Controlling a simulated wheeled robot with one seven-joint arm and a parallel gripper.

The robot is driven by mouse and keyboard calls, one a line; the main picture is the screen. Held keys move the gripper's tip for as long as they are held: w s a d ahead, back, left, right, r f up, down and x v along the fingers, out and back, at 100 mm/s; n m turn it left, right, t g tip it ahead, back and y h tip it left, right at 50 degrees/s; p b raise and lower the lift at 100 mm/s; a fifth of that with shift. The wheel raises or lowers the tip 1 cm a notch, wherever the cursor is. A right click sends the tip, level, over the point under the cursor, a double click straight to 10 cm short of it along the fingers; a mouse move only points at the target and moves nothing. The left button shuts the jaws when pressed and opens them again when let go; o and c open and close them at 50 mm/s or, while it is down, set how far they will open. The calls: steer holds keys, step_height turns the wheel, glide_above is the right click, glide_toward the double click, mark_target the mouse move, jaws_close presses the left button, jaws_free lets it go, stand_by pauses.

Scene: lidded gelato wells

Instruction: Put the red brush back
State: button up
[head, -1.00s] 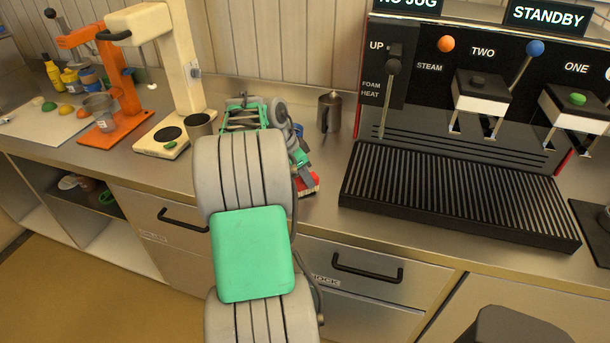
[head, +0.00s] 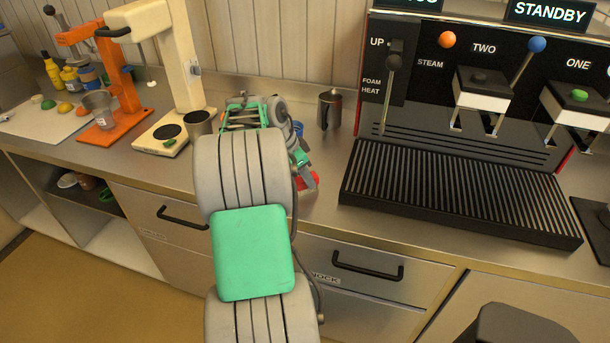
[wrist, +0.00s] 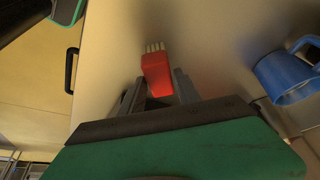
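The red brush (wrist: 157,74) with pale bristles lies at the fingertips of my gripper (wrist: 159,82) in the wrist view. One finger is on each side of its red body, very close to it. I cannot tell whether the fingers press on it or only stand around it. In the head view, my gripper (head: 307,179) is low over the steel counter near its front edge. Part of the red brush (head: 314,178) shows there behind the fingers, and the rest is hidden.
A blue cup (wrist: 287,77) stands to the right in the wrist view. In the head view, a metal jug (head: 329,110) stands behind my gripper. A ribbed black drip tray (head: 460,195) is at the right, and a cream machine (head: 160,60) at the left.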

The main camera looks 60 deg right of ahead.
steer(key=o, duration=0.5)
steer(key=shift+o, duration=0.2)
steer(key=shift+p+v, duration=2.55)
steer(key=shift+v, duration=1.55)
